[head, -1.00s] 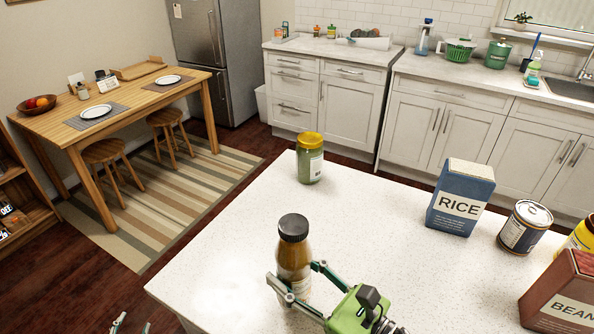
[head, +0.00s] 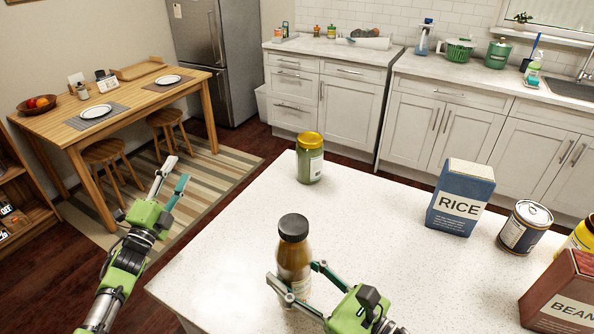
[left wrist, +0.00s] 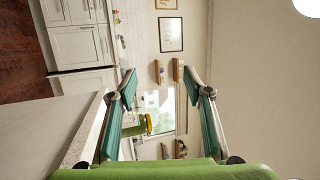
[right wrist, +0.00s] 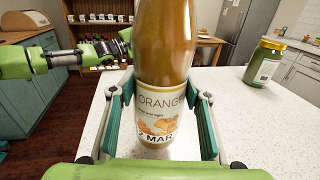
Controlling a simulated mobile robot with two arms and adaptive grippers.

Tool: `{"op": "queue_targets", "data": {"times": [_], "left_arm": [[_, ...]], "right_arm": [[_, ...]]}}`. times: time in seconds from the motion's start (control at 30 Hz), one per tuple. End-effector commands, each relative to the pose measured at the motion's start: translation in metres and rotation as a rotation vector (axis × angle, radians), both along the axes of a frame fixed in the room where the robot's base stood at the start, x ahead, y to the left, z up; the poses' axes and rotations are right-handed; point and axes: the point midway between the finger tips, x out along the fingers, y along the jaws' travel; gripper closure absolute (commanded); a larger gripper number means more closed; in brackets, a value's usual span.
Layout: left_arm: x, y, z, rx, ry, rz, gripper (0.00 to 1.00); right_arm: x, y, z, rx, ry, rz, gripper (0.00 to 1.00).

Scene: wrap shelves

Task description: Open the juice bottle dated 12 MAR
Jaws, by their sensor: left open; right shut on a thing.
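The juice bottle (head: 293,255) is orange-brown with a black cap (head: 293,227) on it, and it stands upright at the near part of the white counter. In the right wrist view its label (right wrist: 158,112) reads "ORANGE" with a partly cut-off date ending "2 MAR". My right gripper (head: 294,282) is shut around the bottle's lower body, one finger on each side. Its cap lies outside the right wrist view. My left gripper (head: 177,169) is open and empty, left of the counter and apart from the bottle.
On the counter (head: 235,260) stand a green jar with a yellow lid (head: 310,160), a blue rice box (head: 460,198), a can (head: 524,228), a yellow container (head: 580,238) and a brown bean box (head: 565,295). The counter left of the bottle is clear.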

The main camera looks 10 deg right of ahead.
Motion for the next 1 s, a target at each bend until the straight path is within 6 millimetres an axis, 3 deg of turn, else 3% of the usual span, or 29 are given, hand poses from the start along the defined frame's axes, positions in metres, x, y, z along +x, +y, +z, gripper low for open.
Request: {"op": "queue_targets", "data": {"times": [0.03, 0.23, 0.47, 0.77, 1.0], "left_arm": [[0.002, -0.017, 0.022, 0.036, -0.054, -0.026, 0.54], [-0.003, -0.083, 0.097, 0.197, -0.275, -0.128, 0.54], [-0.030, -0.160, 0.178, 0.389, -0.567, -0.231, 0.54], [-0.100, -0.260, 0.264, 0.651, -1.028, -0.355, 0.54], [-0.185, -0.334, 0.306, 0.873, -1.506, -0.454, 0.54]], "right_arm": [[0.000, 0.000, 0.002, 0.002, -0.004, 0.001, 1.00], [0.000, 0.000, 0.002, 0.002, -0.004, 0.001, 1.00], [0.000, 0.000, 0.002, 0.002, -0.004, 0.001, 1.00], [0.000, 0.000, 0.002, 0.002, -0.004, 0.001, 1.00], [0.000, 0.000, 0.002, 0.002, -0.004, 0.001, 1.00]]}}
